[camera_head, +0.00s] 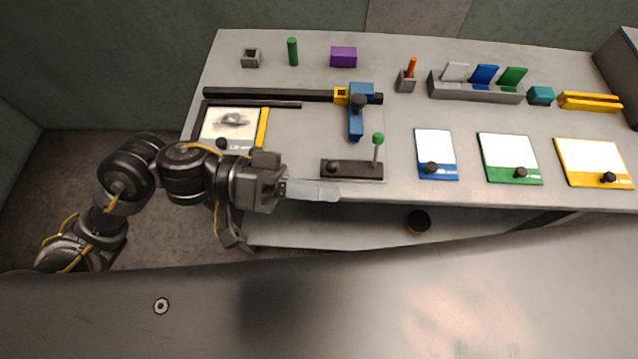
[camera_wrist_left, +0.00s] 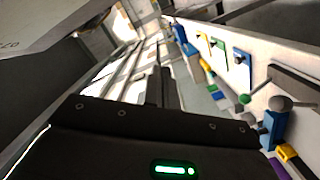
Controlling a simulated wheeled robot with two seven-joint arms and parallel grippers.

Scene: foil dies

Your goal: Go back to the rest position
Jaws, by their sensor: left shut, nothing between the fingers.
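My left arm comes in from the left in the head view. My left gripper (camera_head: 318,190) is shut and empty, its pale fingers pointing right just at the table's front edge. It is close in front of the dark base with a green-knobbed lever (camera_head: 352,169), apart from it as far as I can see. In the left wrist view the dark fingers of my left gripper (camera_wrist_left: 161,88) are together with nothing held. My right gripper is not in view.
The grey table (camera_head: 400,190) bears a framed plate (camera_head: 232,128), a black rail (camera_head: 270,95) with a blue clamp (camera_head: 357,125), and blue (camera_head: 435,150), green (camera_head: 508,155) and yellow (camera_head: 592,160) panels. A rack (camera_head: 475,91) stands behind. Floor left of the table is clear.

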